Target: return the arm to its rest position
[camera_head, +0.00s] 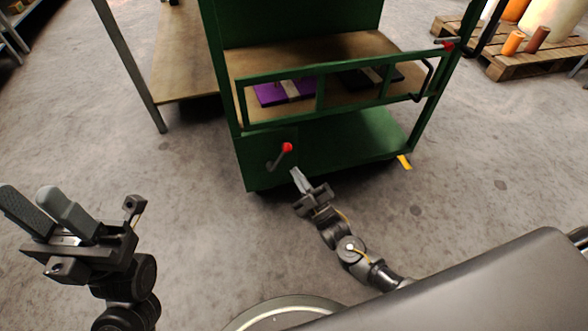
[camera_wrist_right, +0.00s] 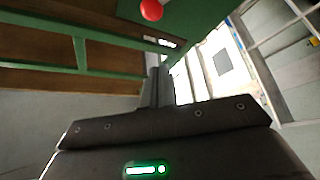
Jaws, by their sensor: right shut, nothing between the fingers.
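My right gripper (camera_head: 297,174) is shut and empty, its thin fingers together just in front of the green machine's lower panel. In the right wrist view its fingers (camera_wrist_right: 158,82) point away, close together with nothing between them. The right arm (camera_head: 347,245) reaches forward and left from the lower right. A lever with a red knob (camera_head: 287,147) stands just above and left of the right fingertips; the red knob also shows in the wrist view (camera_wrist_right: 151,10), apart from the fingers. My left gripper (camera_head: 35,212) is at the lower left, its fingers apart and empty.
A green machine (camera_head: 265,160) has a wooden shelf behind a green barred guard (camera_head: 320,92). A purple block (camera_head: 272,94) and a black one (camera_head: 362,78) lie on the shelf. A pallet (camera_head: 515,65) with orange cylinders is at the far right.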

